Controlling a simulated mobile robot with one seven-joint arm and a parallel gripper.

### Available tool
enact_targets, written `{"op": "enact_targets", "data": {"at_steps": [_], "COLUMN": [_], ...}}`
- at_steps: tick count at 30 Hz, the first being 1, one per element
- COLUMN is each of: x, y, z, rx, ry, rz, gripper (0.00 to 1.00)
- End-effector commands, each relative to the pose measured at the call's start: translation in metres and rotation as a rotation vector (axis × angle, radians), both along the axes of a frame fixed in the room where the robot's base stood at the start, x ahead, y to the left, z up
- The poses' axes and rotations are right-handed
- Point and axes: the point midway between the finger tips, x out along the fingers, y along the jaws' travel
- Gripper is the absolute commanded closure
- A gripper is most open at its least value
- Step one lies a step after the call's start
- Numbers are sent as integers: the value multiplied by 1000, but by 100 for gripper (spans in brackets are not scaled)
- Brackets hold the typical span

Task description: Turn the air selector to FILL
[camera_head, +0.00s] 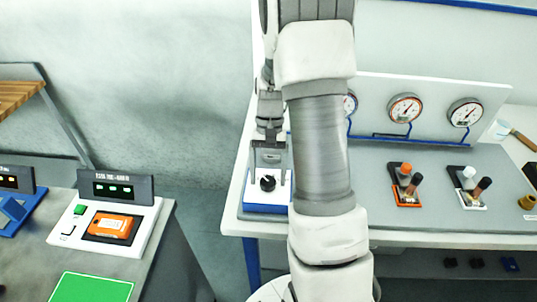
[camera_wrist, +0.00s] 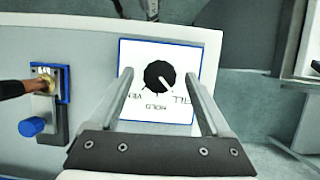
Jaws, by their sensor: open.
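The air selector is a black round knob (camera_wrist: 159,75) on a white plate (camera_wrist: 130,55) with a blue edge, in the wrist view. Its white pointer mark points to the lower right, towards the FILL lettering; the exact alignment is hard to tell. The VENT, HOLD and FILL lettering appears upside down and is partly hidden by my fingers. My gripper (camera_wrist: 157,74) is open, with one finger on each side of the knob; contact cannot be told. In the head view the knob (camera_head: 268,184) shows below my gripper (camera_head: 268,170), left of my arm.
A blue-knobbed fitting (camera_wrist: 32,126) stands left of the plate in the wrist view. In the head view, gauges (camera_head: 405,108) line the back panel, and orange (camera_head: 405,185) and white (camera_head: 470,187) valve fittings stand right of my arm. A separate console (camera_head: 107,228) is at left.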

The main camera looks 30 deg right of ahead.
Motion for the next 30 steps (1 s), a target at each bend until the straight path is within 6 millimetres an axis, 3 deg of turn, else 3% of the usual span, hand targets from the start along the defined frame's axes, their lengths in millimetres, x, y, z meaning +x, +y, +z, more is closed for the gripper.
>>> {"op": "enact_targets", "data": {"at_steps": [5,19,24,30], "x": [10,45,52,55], "y": [-6,-30,-34,-36], "z": [26,129,149,157], "rx": [-3,-3,-2,-1], "ry": [-6,-4,-3,-1], "rz": [0,0,0,0], "gripper": [18,18,18,18]}}
